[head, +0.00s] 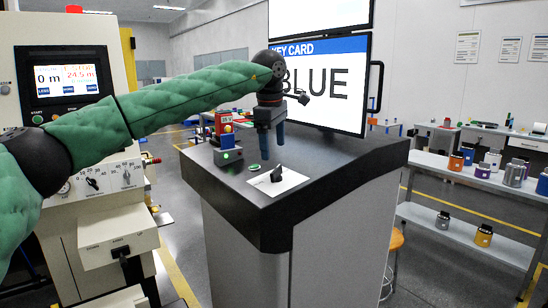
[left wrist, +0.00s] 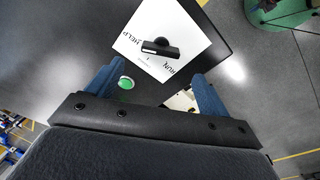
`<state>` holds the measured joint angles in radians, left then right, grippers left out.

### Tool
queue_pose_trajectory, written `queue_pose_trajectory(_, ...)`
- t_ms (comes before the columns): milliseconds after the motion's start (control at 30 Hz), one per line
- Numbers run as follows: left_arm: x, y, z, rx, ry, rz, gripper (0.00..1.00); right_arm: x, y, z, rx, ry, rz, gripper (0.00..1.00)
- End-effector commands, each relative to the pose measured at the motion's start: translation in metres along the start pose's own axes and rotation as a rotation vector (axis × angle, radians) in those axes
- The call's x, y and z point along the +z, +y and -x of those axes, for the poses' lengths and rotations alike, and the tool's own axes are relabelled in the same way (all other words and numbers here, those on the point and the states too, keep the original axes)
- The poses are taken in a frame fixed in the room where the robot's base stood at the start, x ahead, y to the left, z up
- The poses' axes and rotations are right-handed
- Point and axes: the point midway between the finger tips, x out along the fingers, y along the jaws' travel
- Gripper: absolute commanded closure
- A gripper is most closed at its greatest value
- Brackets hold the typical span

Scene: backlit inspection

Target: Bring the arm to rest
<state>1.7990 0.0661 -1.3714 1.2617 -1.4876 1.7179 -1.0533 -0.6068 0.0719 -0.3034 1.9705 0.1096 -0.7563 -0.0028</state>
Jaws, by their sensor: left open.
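My left arm, in a green padded sleeve, reaches in from the left in the head view. My left gripper (head: 271,146) points down above the dark console top (head: 330,160), with its blue fingers apart and nothing between them. In the left wrist view the open fingers (left wrist: 155,76) frame a green button (left wrist: 126,82). Beyond the fingertips lies a white plate (left wrist: 185,22) lettered HELP and RUN, bearing a black switch handle (left wrist: 161,47). The handle (head: 276,174) also shows in the head view, apart from the gripper. My right gripper is in neither view.
A screen (head: 340,85) reading KEY CARD BLUE stands close behind the gripper. A small box (head: 228,156) with a green light sits at the console's left. A control machine (head: 75,75) stands at left, near my arm. A bench (head: 465,178) with several coloured canisters is at right.

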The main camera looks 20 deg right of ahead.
Motion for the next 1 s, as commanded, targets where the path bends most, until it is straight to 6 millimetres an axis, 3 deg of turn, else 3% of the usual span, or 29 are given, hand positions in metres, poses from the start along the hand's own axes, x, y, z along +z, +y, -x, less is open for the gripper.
queue_pose_trajectory(500,0.000,0.000,0.005,0.001,-0.001,0.039,0.20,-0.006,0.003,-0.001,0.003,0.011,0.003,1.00)
queue_pose_trajectory(633,0.008,0.014,0.006,0.071,-0.046,0.104,0.20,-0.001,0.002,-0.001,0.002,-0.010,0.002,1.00)
queue_pose_trajectory(867,0.039,0.053,0.017,0.258,-0.242,0.227,0.20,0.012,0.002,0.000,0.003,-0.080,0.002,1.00)
queue_pose_trajectory(1000,0.074,0.076,0.036,0.375,-0.441,0.307,0.20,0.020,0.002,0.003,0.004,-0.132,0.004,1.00)
